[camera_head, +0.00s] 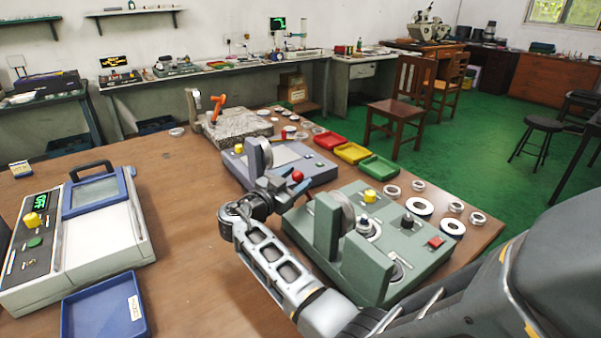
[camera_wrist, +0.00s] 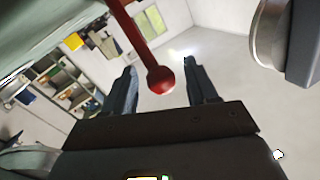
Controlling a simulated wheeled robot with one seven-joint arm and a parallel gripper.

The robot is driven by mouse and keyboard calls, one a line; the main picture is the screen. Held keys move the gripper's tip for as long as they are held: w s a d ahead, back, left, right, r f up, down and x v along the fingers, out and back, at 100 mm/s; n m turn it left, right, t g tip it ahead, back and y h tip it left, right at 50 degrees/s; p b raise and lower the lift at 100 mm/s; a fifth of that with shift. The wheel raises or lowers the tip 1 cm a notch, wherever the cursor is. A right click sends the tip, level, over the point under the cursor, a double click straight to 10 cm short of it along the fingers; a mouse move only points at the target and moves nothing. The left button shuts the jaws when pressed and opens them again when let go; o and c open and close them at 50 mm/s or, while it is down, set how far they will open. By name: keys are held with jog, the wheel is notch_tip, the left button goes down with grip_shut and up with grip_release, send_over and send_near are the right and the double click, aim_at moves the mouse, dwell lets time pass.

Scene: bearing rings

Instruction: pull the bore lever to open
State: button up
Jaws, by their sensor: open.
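My gripper (camera_head: 284,190) is just beside the knob in the head view. In the wrist view my gripper (camera_wrist: 160,68) is open, with one dark finger on each side of the ball. I see gaps between the ball and both fingers. Part of the lever's base is hidden by my arm in the head view.
A green machine (camera_head: 325,224) stands right of my forearm, close to it. A grey-white tester (camera_head: 112,238) and a blue tray (camera_head: 100,312) are at left. Red, yellow and green trays (camera_head: 379,167) and several rings line the far edge. The table's left middle is clear.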

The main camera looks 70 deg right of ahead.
jog(key=shift+p+x, duration=0.3)
jog(key=shift+x, duration=1.35)
grip_shut()
